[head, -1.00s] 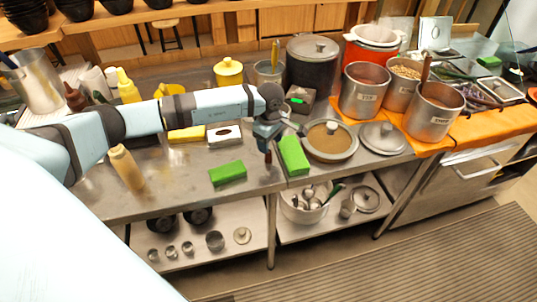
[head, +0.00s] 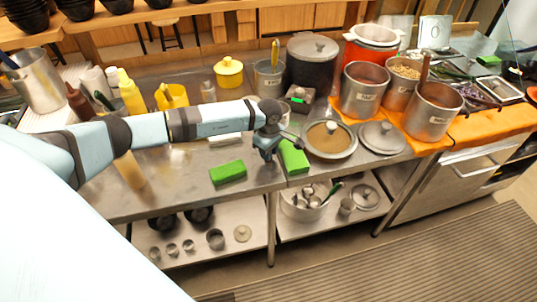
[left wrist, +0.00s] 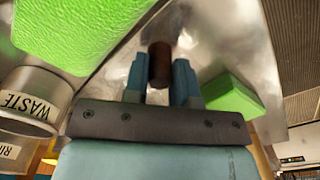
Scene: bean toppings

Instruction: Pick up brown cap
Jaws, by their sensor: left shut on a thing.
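The brown cap (left wrist: 160,64) shows as a small dark brown cylinder in the left wrist view. It stands between the two fingers of my left gripper (left wrist: 160,84), which is shut on it. In the head view my left gripper (head: 266,153) is over the front part of the steel counter, between two green blocks. The cap cannot be made out clearly there. My right gripper is in neither view.
One green block (head: 228,172) lies left of the gripper and another (head: 294,158) close on its right. A pan of brown contents (head: 330,139) and a lid (head: 382,137) are farther right. A squeeze bottle (head: 130,170) stands left, partly behind my arm.

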